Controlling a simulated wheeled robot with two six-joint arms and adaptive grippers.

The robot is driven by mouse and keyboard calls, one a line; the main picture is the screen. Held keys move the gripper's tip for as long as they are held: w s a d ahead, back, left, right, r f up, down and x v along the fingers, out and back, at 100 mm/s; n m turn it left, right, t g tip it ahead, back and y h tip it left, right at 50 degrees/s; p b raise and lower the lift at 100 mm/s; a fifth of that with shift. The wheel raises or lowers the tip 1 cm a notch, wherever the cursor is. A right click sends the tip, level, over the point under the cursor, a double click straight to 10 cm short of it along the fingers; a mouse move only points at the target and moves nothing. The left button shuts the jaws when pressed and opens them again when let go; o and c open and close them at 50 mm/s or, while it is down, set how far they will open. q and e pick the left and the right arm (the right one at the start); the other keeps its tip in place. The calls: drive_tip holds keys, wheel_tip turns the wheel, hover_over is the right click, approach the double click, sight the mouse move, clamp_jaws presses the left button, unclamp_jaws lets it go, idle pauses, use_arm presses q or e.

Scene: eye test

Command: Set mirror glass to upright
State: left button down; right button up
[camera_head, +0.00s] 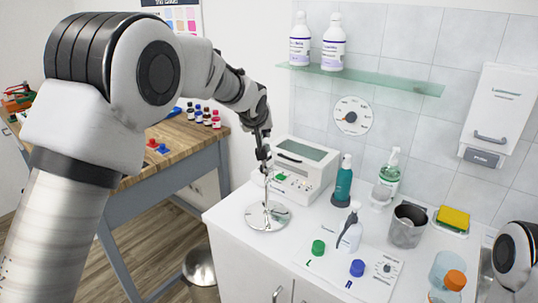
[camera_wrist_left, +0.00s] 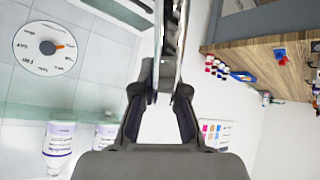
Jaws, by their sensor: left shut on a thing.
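The mirror stands near the counter's left front edge. Its round shiny base (camera_head: 267,216) lies flat on the white top. Above it, a thin grey upright piece, seemingly the mirror glass (camera_head: 267,186), shows almost edge-on, so its exact tilt is hard to tell. My left gripper (camera_head: 263,157) reaches down from above and is shut on its upper end. In the left wrist view, the gripper (camera_wrist_left: 160,98) has the thin piece (camera_wrist_left: 173,45) between its fingers, running away from them edge-on. My right gripper is not in view.
A white machine (camera_head: 296,172) stands close behind the mirror. A spray bottle (camera_head: 351,232), green knob (camera_head: 318,247), blue knob (camera_head: 357,268) and grey cup (camera_head: 407,224) are to its right. A glass shelf (camera_head: 400,83) holds two bottles above. A bin (camera_head: 199,268) stands below left.

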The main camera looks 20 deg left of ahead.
use_arm(q)
drive_tip(key=shift+a+f+y+b, duration=0.2)
drive_tip(key=shift+y+b, duration=0.1)
drive_tip(key=shift+b, duration=0.1)
drive_tip(key=shift+w+d+r+m+g+y, duration=0.15)
drive_tip(key=shift+d+m+g+y, duration=0.15)
drive_tip(key=shift+d, duration=0.15)
drive_tip(key=shift+d+b, duration=0.1)
drive_tip(key=shift+b, duration=0.2)
drive_tip(key=shift+r, duration=0.1)
